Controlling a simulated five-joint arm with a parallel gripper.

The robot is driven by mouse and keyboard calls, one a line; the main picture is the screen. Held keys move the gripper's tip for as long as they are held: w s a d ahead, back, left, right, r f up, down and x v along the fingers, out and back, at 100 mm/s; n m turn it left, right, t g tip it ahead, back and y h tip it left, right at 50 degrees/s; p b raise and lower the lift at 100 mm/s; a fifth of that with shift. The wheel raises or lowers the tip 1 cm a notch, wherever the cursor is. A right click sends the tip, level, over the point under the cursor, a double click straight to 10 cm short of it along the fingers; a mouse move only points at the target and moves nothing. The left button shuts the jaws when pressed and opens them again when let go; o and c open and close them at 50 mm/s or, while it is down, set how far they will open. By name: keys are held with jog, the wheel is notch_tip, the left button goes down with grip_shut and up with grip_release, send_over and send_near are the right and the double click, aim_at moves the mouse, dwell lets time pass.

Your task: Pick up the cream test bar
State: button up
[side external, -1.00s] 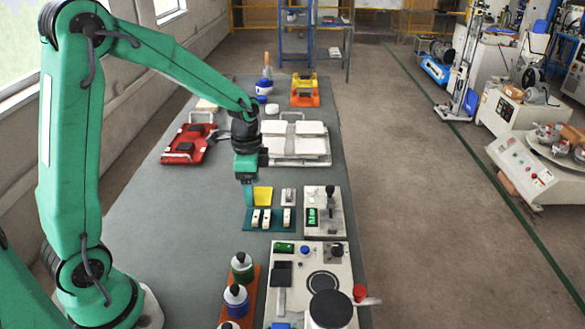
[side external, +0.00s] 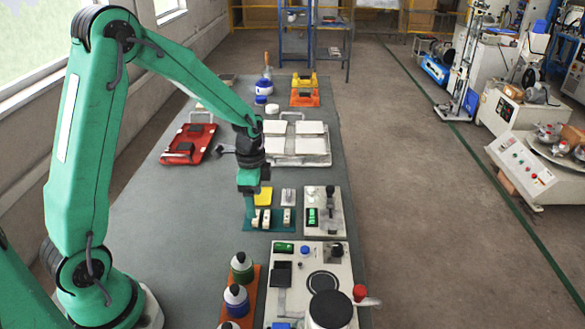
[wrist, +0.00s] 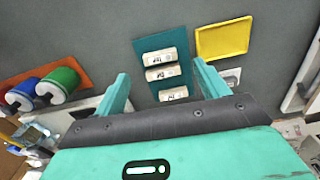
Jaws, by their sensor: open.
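Three cream test bars lie in a row on a teal mat (side external: 275,226). In the wrist view they are the far bar (wrist: 159,56), the middle bar (wrist: 162,73) and the near bar (wrist: 173,94), each with small dark marks. I cannot tell the exact height above the bars.
A yellow tray (side external: 264,196) lies just behind the mat. A tester with a black knob (side external: 323,212) stands right of it. Bottles on an orange rack (side external: 256,290) stand nearer the camera. A red tray (side external: 187,145) lies behind left. The table left of the mat is bare.

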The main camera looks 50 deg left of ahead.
jog(key=shift+f, duration=2.6)
jog(key=c, duration=1)
jog(key=shift+r, duration=0.2)
jog(key=shift+c, duration=0.2)
jog(key=shift+r, duration=0.45)
notch_tip(320, 180, up, 3)
jog(key=shift+w+r, duration=0.1)
jog(key=s+d+r, duration=0.4)
jog(key=d+r, duration=0.2)
jog(key=d, duration=0.5)
jog(key=shift+s+r, duration=0.25)
jog(key=shift+r, duration=0.05)
jog(key=shift+w, duration=0.2)
